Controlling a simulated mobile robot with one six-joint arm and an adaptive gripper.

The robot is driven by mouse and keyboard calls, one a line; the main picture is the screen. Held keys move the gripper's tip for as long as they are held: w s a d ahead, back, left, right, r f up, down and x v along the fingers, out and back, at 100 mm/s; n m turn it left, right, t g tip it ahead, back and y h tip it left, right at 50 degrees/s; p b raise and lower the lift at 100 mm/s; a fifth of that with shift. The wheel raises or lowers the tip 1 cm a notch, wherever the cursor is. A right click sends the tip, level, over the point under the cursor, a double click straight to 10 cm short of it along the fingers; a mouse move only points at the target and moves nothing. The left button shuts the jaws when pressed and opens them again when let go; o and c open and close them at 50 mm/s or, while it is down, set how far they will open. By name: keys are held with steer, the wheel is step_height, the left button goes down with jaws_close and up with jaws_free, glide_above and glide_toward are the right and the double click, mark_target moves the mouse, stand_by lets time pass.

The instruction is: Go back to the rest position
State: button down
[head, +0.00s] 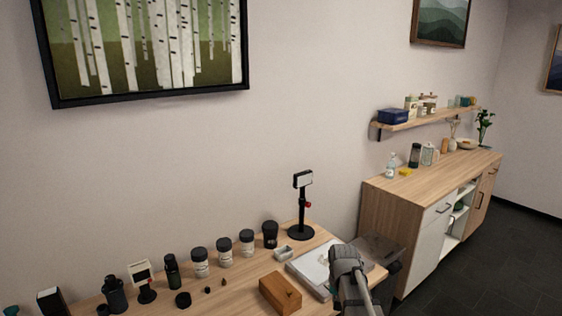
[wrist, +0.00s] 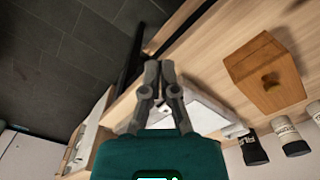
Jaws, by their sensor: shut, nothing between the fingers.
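My gripper (wrist: 159,66) is shut and empty in the wrist view, its two grey fingertips together. It is over or near the table's end, but its height above the top cannot be told. In the head view my grey arm (head: 347,262) reaches in from the lower right and covers part of a white tray (head: 306,262). That tray also shows behind the fingers in the wrist view (wrist: 207,116).
A wooden box (head: 281,293) sits on the wooden table (head: 240,282), left of my arm. Several dark-lidded jars (head: 224,252) line the back. A black stand (head: 301,215) rises behind the tray. A cabinet (head: 410,222) stands right; dark floor (wrist: 50,40) lies beyond the table edge.

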steer(key=s+n, duration=0.2)
steer(key=s, duration=1)
steer(key=shift+s+a, duration=0.25)
steer(key=shift+s, duration=0.05)
stand_by(0.4)
